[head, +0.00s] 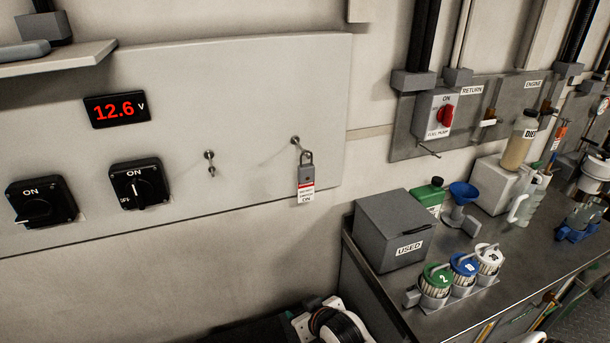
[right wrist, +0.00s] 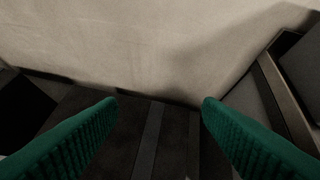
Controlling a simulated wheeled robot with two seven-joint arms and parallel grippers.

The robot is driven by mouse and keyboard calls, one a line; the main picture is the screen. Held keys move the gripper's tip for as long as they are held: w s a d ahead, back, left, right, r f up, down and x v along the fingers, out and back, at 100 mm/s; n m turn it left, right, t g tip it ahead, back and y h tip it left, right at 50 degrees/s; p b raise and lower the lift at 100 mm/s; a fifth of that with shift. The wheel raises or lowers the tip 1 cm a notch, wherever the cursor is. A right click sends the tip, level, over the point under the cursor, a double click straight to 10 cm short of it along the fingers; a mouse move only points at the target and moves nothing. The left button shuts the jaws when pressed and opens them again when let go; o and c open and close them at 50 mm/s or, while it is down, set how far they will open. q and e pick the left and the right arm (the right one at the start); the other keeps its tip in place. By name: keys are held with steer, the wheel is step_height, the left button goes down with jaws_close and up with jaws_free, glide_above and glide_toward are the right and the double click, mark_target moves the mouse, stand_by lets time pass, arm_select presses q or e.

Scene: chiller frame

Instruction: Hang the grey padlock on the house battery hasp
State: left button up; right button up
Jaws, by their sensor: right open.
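The grey padlock (head: 306,168) hangs by its shackle at the right peg (head: 295,141) on the pale wall panel, with a red-and-white tag (head: 306,192) below it. No readable label tells which one is the house battery hasp. My right gripper shows in the right wrist view (right wrist: 160,100), with its green ribbed fingers wide apart and nothing between them. My left gripper is out of view.
Two black rotary switches (head: 41,201) (head: 140,184) and a red 12.6 V display (head: 117,110) sit left on the panel (head: 250,80). A shelf (head: 60,60) juts out at upper left. A grey USED box (head: 393,229) stands on the bench at right. The wall below the panel is clear.

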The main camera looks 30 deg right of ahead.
steer(key=w+d+r+m+t+h, duration=0.1)
steer(key=w+d+r+t, duration=0.15)
steer(key=r, duration=0.55)
steer(key=w+d+r+m+t+h, duration=0.1)
steer(key=w+d+r+t, duration=0.15)
steer(key=r, duration=0.55)
steer(key=t+h, duration=0.1)
steer(key=t, duration=0.1)
glide_toward(308, 174)
steer(key=w, duration=0.1)
steer(key=shift+m, duration=0.4)
steer(key=p+x, duration=0.1)
steer(key=x, duration=0.2)
steer(key=p+x, duration=0.1)
steer(key=x, duration=0.2)
steer(key=shift+w+a+r, duration=0.1)
steer(key=shift+w+a, duration=0.05)
steer(key=shift+w, duration=0.15)
steer(key=x, duration=0.1)
steer(key=p+x, duration=0.1)
steer(key=x, duration=0.1)
steer(key=p+x, duration=0.1)
steer(key=x, duration=0.1)
steer(key=shift+s+d, duration=0.15)
steer(key=shift+d, duration=0.2)
steer(key=shift+w, duration=0.35)
steer(key=c, duration=1.2)
